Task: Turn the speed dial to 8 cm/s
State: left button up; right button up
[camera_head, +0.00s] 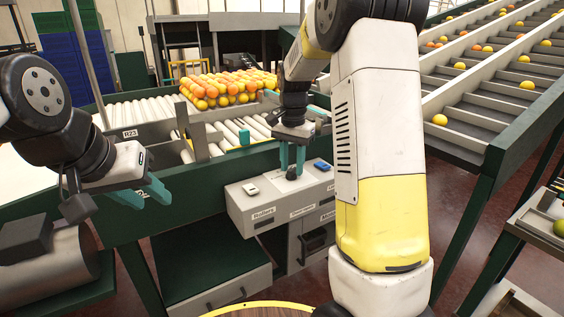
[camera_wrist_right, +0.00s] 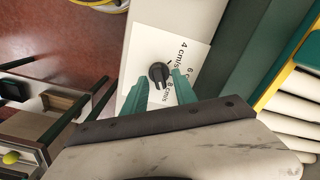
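The black speed dial (camera_head: 291,174) sits on top of the grey control box (camera_head: 262,208). In the right wrist view the dial (camera_wrist_right: 158,74) stands on a white label plate (camera_wrist_right: 185,47) with 4 cm/s, a partly covered 6 mark and 8 cm/s printed around it. I cannot tell clearly which mark it points to. My right gripper (camera_head: 292,158) is directly above the dial, with its teal fingers open on either side of it. It also shows in the right wrist view (camera_wrist_right: 160,84). My left gripper (camera_head: 144,193) is open and empty at the left.
A white switch (camera_head: 250,188) and a blue switch (camera_head: 321,165) flank the dial on the box. Behind are a roller conveyor (camera_head: 128,112) and a pile of oranges (camera_head: 230,88). A sloped sorting conveyor (camera_head: 490,90) stands at the right.

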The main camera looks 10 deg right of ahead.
aim_at(292, 168)
dwell(0.3)
notch_tip(292, 168, up, 8)
jog(key=shift+f, duration=0.25)
jog(key=shift+r, duration=0.1)
jog(key=shift+s+r, duration=0.25)
jog(key=shift+s, duration=0.05)
jog(key=s+a+r+n+t+y, duration=0.1)
jog(key=s+n+t, duration=0.2)
jog(key=s, duration=0.9)
jog(key=s+a+r+n+t+y, duration=0.1)
jog(key=s+n+t, duration=0.2)
jog(key=s, duration=0.9)
jog(key=n, duration=0.2)
jog(key=shift+a+r+n, duration=0.25)
jog(key=shift+a+n, duration=0.05)
jog(key=shift+n, duration=0.1)
